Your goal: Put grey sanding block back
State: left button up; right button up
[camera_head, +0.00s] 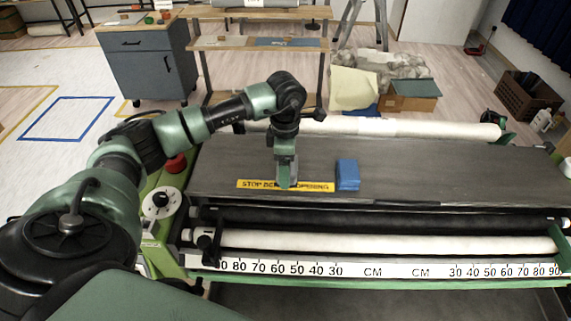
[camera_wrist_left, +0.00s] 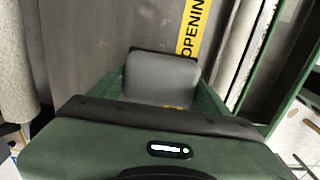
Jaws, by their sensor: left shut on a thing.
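My left gripper (camera_head: 285,184) points down at the dark top of the pasting machine (camera_head: 420,175), over its yellow warning strip (camera_head: 315,187). In the left wrist view my left gripper (camera_wrist_left: 165,85) is shut on the grey sanding block (camera_wrist_left: 162,78), which sits between its green fingers. The strip (camera_wrist_left: 192,30) runs beside the block there. In the head view the block is hidden by the gripper. Whether the block touches the machine top is not clear. My right gripper is not in view.
A blue block (camera_head: 348,175) stands on the machine top just right of my left gripper. White rolls (camera_head: 400,127) lie along the back and front of the machine. A red knob (camera_head: 175,163) is at its left end. The top's right side is clear.

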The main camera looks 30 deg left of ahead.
pick_arm(q)
jog(key=shift+f+b, duration=0.3)
jog(key=shift+f, duration=0.05)
jog(key=o, duration=1.4)
jog(key=shift+r+p, duration=0.2)
jog(key=shift+p, duration=0.3)
notch_tip(320, 180, up, 6)
jog(key=b, duration=0.3)
jog(key=shift+s+d+r+b, duration=0.1)
jog(key=shift+s+r+b, duration=0.1)
jog(key=shift+b, duration=0.1)
jog(key=shift+r, duration=0.55)
